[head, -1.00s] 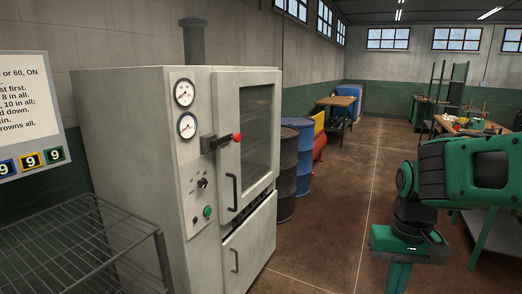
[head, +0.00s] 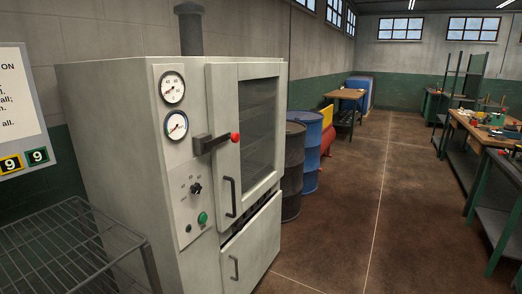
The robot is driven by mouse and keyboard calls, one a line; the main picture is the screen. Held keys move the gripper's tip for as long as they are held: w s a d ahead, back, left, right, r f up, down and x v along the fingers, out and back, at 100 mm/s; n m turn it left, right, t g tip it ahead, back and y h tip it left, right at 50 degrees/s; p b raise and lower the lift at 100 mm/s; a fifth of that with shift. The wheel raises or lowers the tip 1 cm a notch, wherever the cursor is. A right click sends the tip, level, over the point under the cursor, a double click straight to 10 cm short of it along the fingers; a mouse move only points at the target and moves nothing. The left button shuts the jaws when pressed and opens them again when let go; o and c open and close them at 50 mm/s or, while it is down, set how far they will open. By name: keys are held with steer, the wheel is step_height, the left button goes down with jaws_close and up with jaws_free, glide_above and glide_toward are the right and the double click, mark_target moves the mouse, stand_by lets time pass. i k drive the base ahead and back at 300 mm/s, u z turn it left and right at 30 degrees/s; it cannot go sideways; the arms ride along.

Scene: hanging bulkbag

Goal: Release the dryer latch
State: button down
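The dryer (head: 130,160) is a tall grey cabinet at the left centre of the head view, with a windowed upper door (head: 243,140). The door looks closed. The latch (head: 211,142) is a dark bar with a red knob (head: 235,137) at its right end. It lies roughly level across the door's left edge. A dark vertical handle (head: 230,197) sits lower on the door. My gripper is not in view, so its state and distance from the latch do not show.
A wire rack (head: 70,245) stands at front left, below a sign board (head: 18,110). A dark drum (head: 292,170) and a blue drum (head: 312,150) stand right of the dryer. Workbenches (head: 490,150) line the right side. The floor (head: 345,220) between is clear.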

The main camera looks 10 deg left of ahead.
mark_target(235, 138)
steer(key=z, duration=0.05)
steer(key=i, duration=1)
steer(key=u, duration=0.05)
